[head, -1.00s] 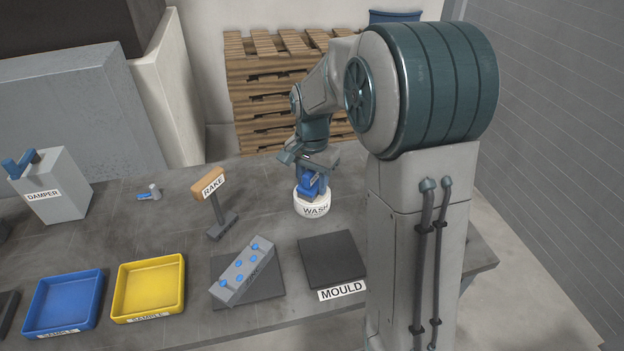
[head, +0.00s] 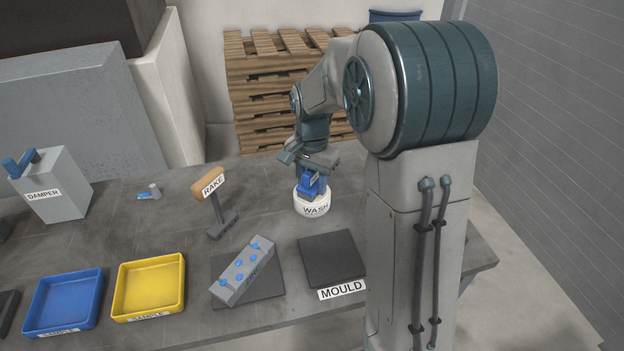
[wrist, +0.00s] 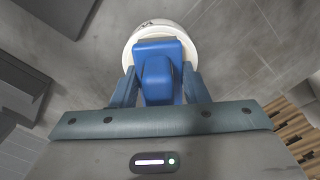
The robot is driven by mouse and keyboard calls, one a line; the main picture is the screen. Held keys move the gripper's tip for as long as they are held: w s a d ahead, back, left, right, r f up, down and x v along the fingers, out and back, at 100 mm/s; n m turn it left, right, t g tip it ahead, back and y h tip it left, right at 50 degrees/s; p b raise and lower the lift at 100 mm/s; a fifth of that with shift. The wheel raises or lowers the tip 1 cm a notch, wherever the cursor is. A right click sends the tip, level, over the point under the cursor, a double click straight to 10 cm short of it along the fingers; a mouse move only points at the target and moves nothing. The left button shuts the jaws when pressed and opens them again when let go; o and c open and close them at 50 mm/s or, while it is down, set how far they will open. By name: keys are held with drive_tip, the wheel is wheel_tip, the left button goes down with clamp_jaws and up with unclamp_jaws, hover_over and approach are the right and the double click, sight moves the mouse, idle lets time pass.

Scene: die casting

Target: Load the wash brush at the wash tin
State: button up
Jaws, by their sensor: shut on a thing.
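The wash tin (head: 313,207) is a round white tin labelled WASH, standing on the table; it also shows in the wrist view (wrist: 130,55). The wash brush (head: 309,184) has a blue body, seen from above in the wrist view (wrist: 158,72). My gripper (head: 312,180) is directly over the tin, shut on the brush, with one finger on each side of its blue body. The brush stands over the tin's opening, and its lower end is hidden by the tin.
A dark MOULD plate (head: 333,259) lies in front of the tin. A grey block with blue knobs (head: 240,276) rests on a dark pad to its left. The RAKE (head: 214,200) stands on its holder. Yellow (head: 150,287) and blue (head: 64,302) sample trays are at front left. The DAMPER box (head: 50,188) is far left.

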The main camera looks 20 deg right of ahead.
drive_tip(key=shift+r+p, duration=2.8)
drive_tip(key=shift+r, duration=0.7)
drive_tip(key=shift+f, duration=0.15)
